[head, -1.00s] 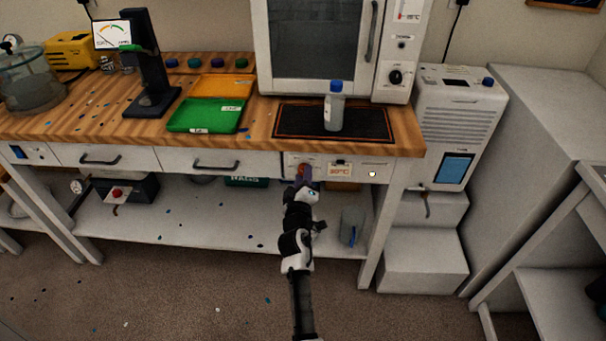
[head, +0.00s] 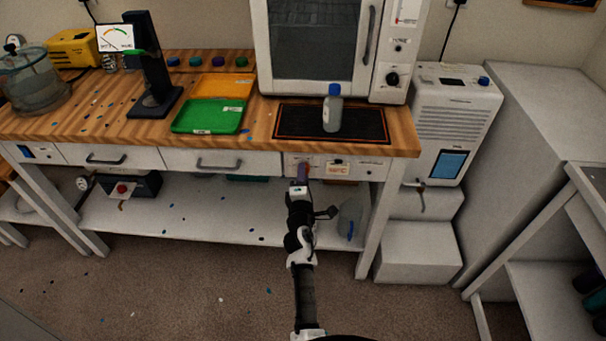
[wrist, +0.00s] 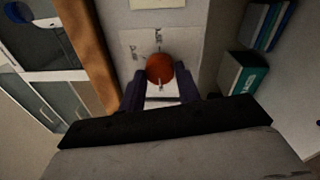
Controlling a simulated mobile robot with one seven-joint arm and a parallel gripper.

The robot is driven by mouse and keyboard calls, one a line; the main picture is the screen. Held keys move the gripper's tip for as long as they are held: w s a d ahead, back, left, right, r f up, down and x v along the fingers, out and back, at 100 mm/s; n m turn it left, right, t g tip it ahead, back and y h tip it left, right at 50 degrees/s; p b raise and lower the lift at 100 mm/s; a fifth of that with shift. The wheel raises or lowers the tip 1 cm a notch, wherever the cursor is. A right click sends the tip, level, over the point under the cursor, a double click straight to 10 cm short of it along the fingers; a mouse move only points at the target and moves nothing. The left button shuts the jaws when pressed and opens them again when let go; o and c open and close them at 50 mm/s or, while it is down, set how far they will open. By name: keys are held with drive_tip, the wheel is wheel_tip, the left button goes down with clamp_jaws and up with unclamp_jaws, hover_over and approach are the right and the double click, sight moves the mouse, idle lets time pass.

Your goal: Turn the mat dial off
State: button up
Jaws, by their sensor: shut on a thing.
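The mat dial (wrist: 160,68) is a round orange-red knob on a pale plate under the bench top. In the wrist view it sits between the two dark fingers of my gripper (wrist: 160,82), which is shut on it. A small pale mark shows on the dial's near side; the plate's lettering is too blurred to read. In the head view my gripper (head: 302,174) reaches up to the control panel and mostly hides the dial. Right of it are a small orange-lettered display (head: 337,169) and a small indicator (head: 368,173) that looks unlit.
A bottle with a blue cap (head: 332,112) stands on the dark mat (head: 365,123) above the panel. The bench edge overhangs the panel. A clear container (head: 350,218) stands on the lower shelf beside my arm.

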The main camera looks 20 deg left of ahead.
drive_tip(key=shift+r+n, duration=0.15)
drive_tip(key=shift+n, duration=0.15)
drive_tip(key=o, duration=0.7)
drive_tip(key=shift+o, duration=1.3)
drive_tip(key=shift+s+f, duration=0.1)
drive_tip(key=shift+f, duration=0.1)
